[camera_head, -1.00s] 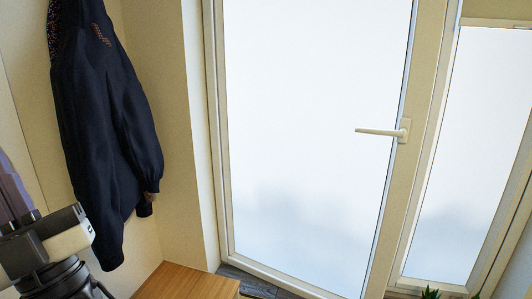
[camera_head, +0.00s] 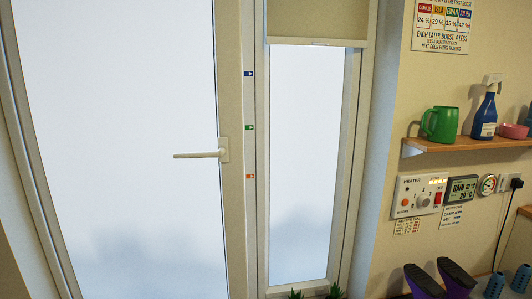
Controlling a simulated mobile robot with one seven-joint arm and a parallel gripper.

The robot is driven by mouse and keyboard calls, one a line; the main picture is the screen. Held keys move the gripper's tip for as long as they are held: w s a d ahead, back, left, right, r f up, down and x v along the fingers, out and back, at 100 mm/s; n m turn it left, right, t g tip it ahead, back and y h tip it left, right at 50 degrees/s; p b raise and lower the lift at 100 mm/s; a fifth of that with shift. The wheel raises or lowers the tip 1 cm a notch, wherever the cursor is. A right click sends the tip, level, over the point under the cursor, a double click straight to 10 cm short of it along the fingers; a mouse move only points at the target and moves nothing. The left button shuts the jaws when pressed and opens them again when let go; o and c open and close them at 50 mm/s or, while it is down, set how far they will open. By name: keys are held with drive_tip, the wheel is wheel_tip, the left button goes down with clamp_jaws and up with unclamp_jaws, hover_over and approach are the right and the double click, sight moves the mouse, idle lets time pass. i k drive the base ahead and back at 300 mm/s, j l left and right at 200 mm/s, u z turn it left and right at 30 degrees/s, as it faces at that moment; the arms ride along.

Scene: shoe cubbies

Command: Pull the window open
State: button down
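The large window (camera_head: 120,140) is a tall frosted pane in a pale frame, and it looks closed. Its lever handle (camera_head: 200,154) lies level on the right side of the frame, with its free end pointing left. Blue (camera_head: 249,73), green (camera_head: 249,127) and orange (camera_head: 250,176) marks run down the post right of the handle. A narrower pane (camera_head: 300,170) stands right of that post. My gripper is not in view.
A beige blind (camera_head: 318,18) covers the narrow pane's top. On the right wall, a shelf (camera_head: 470,146) holds a green mug (camera_head: 440,124) and blue spray bottle (camera_head: 485,115). Below are a heater panel (camera_head: 419,194) and rain display (camera_head: 460,189). Dark boots (camera_head: 440,280) stand at bottom right.

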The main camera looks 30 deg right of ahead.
sight(99, 98)
drive_tip(key=i+l, duration=0.1)
drive_tip(key=l, duration=0.8)
drive_tip(key=i+l, duration=0.1)
drive_tip(key=l, duration=0.85)
drive_tip(key=i+j, duration=0.4)
drive_tip(key=k+j+u, duration=0.05)
drive_tip(key=j, duration=0.05)
